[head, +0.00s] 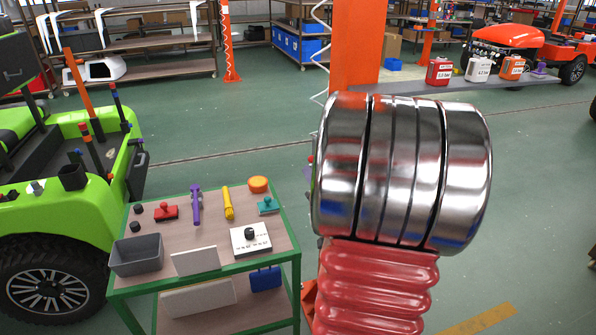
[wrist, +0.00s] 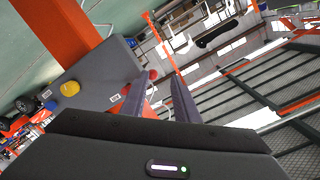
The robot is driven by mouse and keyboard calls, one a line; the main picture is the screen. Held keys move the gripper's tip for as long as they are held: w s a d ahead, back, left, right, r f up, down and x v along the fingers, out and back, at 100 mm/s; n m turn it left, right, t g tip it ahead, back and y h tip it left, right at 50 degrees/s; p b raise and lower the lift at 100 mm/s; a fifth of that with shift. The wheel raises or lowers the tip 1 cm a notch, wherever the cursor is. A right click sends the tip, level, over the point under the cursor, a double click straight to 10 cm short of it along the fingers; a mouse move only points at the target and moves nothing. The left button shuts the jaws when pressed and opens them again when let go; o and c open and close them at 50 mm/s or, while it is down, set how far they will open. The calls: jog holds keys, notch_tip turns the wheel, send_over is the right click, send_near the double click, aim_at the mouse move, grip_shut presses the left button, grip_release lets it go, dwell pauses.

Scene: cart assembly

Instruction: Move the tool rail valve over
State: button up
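My gripper (wrist: 158,80) shows in the wrist view as two grey-purple fingers, spread apart. A small red object (wrist: 152,74) shows near the fingertips; I cannot tell whether it is a valve or whether the fingers touch it. A grey surface (wrist: 95,72) beside an orange post carries a yellow object (wrist: 70,88), a blue object (wrist: 131,42) and small labels. In the head view, a red valve-like piece (head: 165,212) and a teal one (head: 268,206) sit on the green-framed cart (head: 210,262). My arm hides the middle.
The cart also holds a grey bin (head: 137,255), a purple tool (head: 196,205), a yellow tool (head: 228,203) and an orange disc (head: 258,184). Several cans, including a red one (head: 439,71), stand on the rail. A green vehicle (head: 65,215) is at left. An orange post (head: 357,50) rises behind my arm.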

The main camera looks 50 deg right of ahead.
jog(key=shift+s+d+f+m+t, duration=0.15)
jog(key=shift+s+d+m, duration=0.1)
jog(key=shift+s+d, duration=0.25)
jog(key=shift+s+d+m+t, duration=0.15)
jog(key=shift+s+d+m, duration=0.1)
jog(key=shift+s, duration=0.3)
jog(key=shift+w, duration=0.1)
jog(key=x, duration=0.8)
jog(key=c, duration=0.4)
